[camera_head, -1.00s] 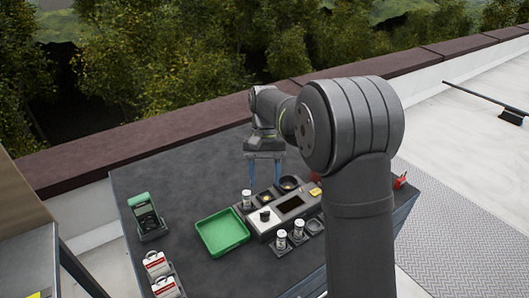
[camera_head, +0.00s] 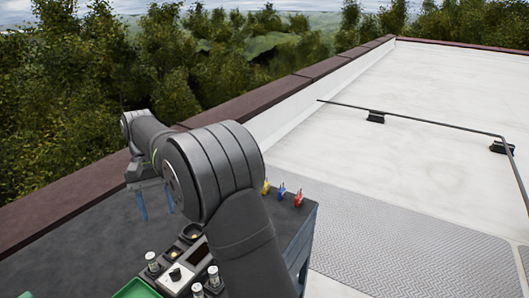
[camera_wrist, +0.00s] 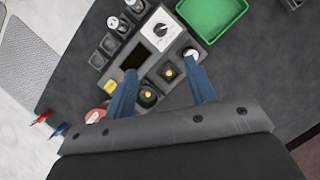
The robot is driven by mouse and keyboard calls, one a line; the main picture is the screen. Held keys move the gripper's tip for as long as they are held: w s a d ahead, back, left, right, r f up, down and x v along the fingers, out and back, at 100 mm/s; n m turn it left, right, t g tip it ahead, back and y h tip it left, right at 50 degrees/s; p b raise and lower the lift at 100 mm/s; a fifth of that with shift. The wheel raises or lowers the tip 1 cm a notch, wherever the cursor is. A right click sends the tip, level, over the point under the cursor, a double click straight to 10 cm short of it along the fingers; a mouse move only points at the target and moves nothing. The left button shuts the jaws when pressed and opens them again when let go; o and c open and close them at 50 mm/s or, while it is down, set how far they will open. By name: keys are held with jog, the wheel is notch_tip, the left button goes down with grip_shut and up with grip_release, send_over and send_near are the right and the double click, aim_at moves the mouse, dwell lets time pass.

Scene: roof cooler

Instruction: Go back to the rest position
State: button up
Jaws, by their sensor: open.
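My gripper (camera_head: 156,204) is open and empty, its blue fingers apart and pointing down above the dark table (camera_head: 60,240). In the wrist view the fingers (camera_wrist: 163,92) spread over the near side of a grey device (camera_wrist: 150,55) with a white dial panel, a dark screen and round sockets. The device also shows in the head view (camera_head: 183,277), partly cut off and partly behind my arm. White-capped vials stand in or by its sockets, one of them (camera_wrist: 190,55) close to the right finger. I see nothing held.
A green tray (camera_wrist: 212,14) lies beyond the device. Yellow, blue (camera_head: 282,190) and red clips sit at the table's right edge. A reddish round item (camera_wrist: 96,115) is by the left finger. A brown parapet (camera_head: 290,87) runs behind; a dark rail (camera_head: 430,126) crosses the white roof.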

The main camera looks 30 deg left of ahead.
aim_at(175, 269)
jog(key=x, duration=1.7)
jog(key=shift+f, duration=0.25)
jog(key=shift+w+r, duration=0.1)
jog(key=shift+d+f, duration=0.15)
jog(key=shift+f, duration=0.1)
jog(key=shift+r+m, duration=0.15)
jog(key=shift+m, duration=0.55)
jog(key=m+y, duration=0.1)
jog(key=m, duration=0.1)
jog(key=m+g+y, duration=0.1)
jog(key=m, duration=0.2)
jog(key=shift+w, duration=0.1)
jog(key=shift+w+r+m+g, duration=0.1)
jog(key=shift+r+m+g, duration=0.2)
jog(key=shift+m, duration=0.3)
jog(key=v, duration=0.9)
jog(key=shift+d, duration=0.1)
